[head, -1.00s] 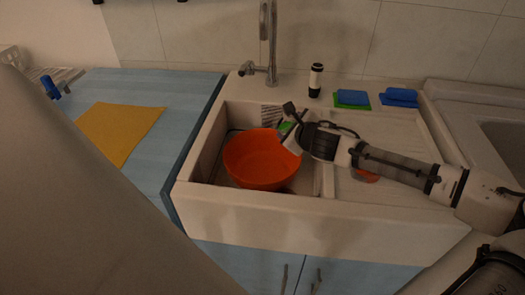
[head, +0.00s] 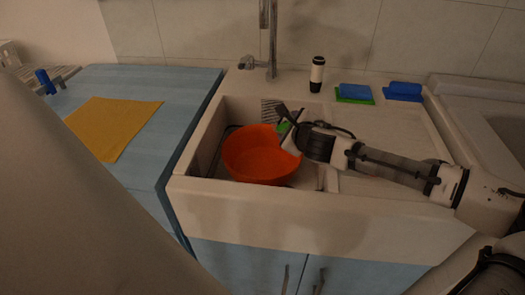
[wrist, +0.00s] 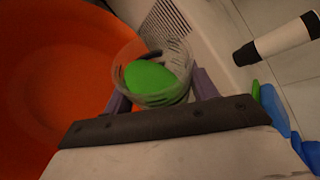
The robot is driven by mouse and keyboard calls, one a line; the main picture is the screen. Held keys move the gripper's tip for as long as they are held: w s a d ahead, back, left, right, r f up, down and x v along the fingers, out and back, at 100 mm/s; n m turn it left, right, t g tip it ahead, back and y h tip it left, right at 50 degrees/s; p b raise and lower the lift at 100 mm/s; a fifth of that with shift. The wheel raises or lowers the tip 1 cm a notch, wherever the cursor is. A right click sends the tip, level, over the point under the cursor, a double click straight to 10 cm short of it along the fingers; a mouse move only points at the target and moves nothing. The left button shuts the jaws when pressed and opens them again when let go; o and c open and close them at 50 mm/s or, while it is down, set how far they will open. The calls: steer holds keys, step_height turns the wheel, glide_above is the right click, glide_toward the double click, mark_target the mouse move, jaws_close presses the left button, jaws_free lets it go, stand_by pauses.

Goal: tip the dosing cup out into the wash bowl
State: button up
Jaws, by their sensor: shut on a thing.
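The wash bowl (head: 255,160) is a round orange bowl standing in the sink; its inside fills the left of the wrist view (wrist: 50,85). My gripper (head: 287,127) is at the bowl's back right rim. In the wrist view my gripper (wrist: 162,95) is shut on the dosing cup (wrist: 150,55), a clear cup held between two purple-grey fingers. A smooth green mass (wrist: 152,77) shows in the cup. In the head view only a bit of green shows at the gripper. I cannot tell the cup's exact tilt or height above the rim.
A black-and-white bottle (head: 317,74) and blue sponges (head: 404,91) stand on the back ledge. A yellow cloth (head: 117,125) lies on the blue counter at left.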

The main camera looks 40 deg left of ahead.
mark_target(281, 122)
steer(key=shift+f+n+t+b, duration=0.35)
steer(key=shift+n+b, duration=0.15)
steer(key=shift+b, duration=0.95)
steer(key=shift+s+a+r+n+t+h+b, duration=0.15)
steer(key=shift+r+n+t+h+b, duration=0.5)
steer(key=shift+b, duration=1.6)
steer(key=shift+s+a+r+n+t, duration=0.2)
steer(key=shift+s+r+n+t, duration=0.1)
steer(key=shift+s+n, duration=0.2)
steer(key=shift+s+a+r+n+t, duration=0.2)
steer(key=shift+s+n+t, duration=0.15)
steer(key=shift+n, duration=0.1)
stand_by(0.3)
steer(key=shift+s+a+r+n+t, duration=0.15)
steer(key=shift+r+n+t, duration=0.15)
steer(key=shift+n+t, duration=0.3)
stand_by(0.8)
steer(key=shift+s+r+n, duration=0.1)
steer(key=shift+r+n, duration=0.2)
steer(key=shift+r, duration=0.2)
steer(key=shift+f+m+g+b, duration=0.3)
steer(key=shift+f+m, duration=0.1)
steer(key=shift+f, duration=0.5)
steer(key=shift+w+d+f+m+g+y+p, duration=0.1)
steer(key=shift+w+d+m+g+y+p, duration=0.1)
steer(key=shift+w+d+m+g, duration=0.25)
steer(key=shift+w+d+f+m+g+y+p, duration=0.1)
steer(key=shift+w+m+g+p, duration=0.1)
steer(key=shift+w+m, duration=0.35)
